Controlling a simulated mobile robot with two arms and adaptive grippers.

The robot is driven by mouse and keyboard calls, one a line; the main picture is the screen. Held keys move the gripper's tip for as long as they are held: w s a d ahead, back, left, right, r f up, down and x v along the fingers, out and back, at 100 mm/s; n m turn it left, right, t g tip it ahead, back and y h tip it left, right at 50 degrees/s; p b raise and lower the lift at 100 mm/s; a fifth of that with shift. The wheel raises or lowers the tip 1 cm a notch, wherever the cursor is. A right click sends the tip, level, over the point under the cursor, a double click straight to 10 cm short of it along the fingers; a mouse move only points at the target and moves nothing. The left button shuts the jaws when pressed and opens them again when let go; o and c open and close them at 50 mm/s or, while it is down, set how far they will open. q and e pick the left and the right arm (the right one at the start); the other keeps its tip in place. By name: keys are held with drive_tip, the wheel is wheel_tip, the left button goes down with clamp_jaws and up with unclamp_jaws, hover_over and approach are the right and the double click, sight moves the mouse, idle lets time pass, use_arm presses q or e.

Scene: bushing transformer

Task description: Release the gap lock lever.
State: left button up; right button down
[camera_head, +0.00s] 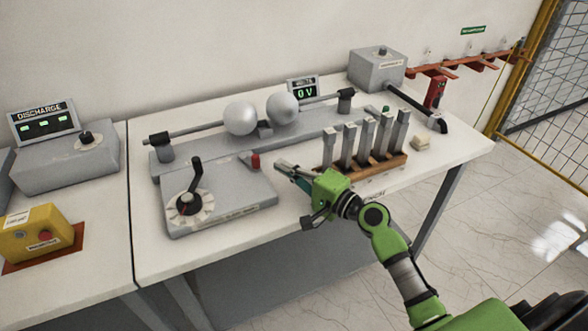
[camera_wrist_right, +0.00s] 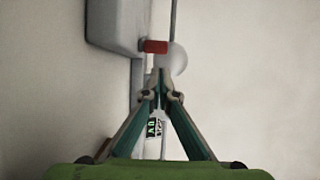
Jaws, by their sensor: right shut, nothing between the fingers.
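A small red part (camera_head: 255,160), which looks like the gap lock lever, stands at the back right corner of the grey control box (camera_head: 240,197). The box also has a round dial with a black crank handle (camera_head: 195,172). My right gripper (camera_head: 282,166) is shut and empty, a little to the right of the red part and apart from it. In the right wrist view the red part (camera_wrist_right: 155,46) sticks out sideways from the box, just beyond the closed fingertips (camera_wrist_right: 160,75). My left gripper is not in view.
Two metal spheres (camera_head: 241,118) on rods stand behind the box. A rack (camera_head: 365,164) of several upright grey bars stands to the right of my right gripper. A display (camera_head: 304,91) reads 0 V. A discharge box (camera_head: 70,160) and a yellow button box (camera_head: 36,235) are at left.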

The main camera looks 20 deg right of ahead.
drive_tip(key=x, duration=0.4)
drive_tip(key=shift+p, duration=0.3)
drive_tip(key=shift+w+a, duration=0.2)
drive_tip(key=shift+w, duration=0.05)
